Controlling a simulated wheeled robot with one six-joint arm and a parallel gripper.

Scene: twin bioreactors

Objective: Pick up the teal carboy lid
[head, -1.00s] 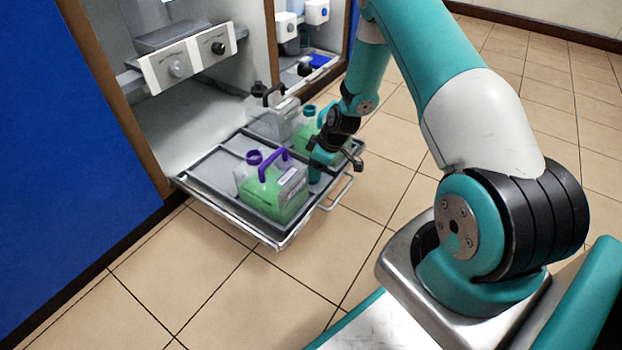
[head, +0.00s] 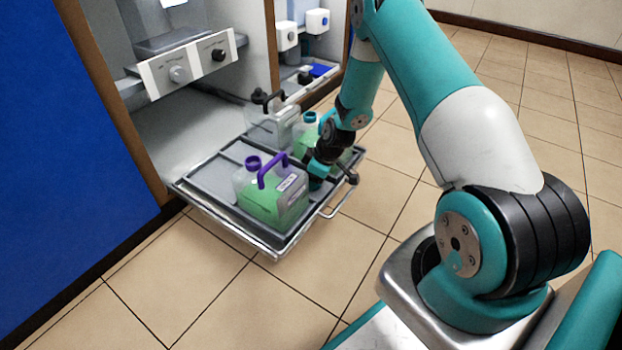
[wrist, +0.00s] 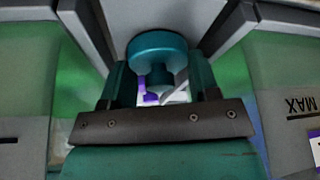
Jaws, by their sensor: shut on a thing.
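The teal carboy lid (wrist: 158,50) is a round teal cap with a narrower stem, seen in the wrist view between my two fingers. My gripper (wrist: 165,85) is shut on it. In the head view my gripper (head: 316,183) is low over the tray, between the purple-handled carboy and the carboy behind it. The lid cannot be made out there. A carboy with a teal neck (head: 310,117) and green liquid stands just behind my gripper, which partly hides it.
The pulled-out tray (head: 205,202) has raised rims and a front handle (head: 342,198). A carboy with a purple handle and green liquid (head: 262,205) stands in front. A clear carboy with a black handle (head: 268,125) stands at the back. Open floor lies in front and right.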

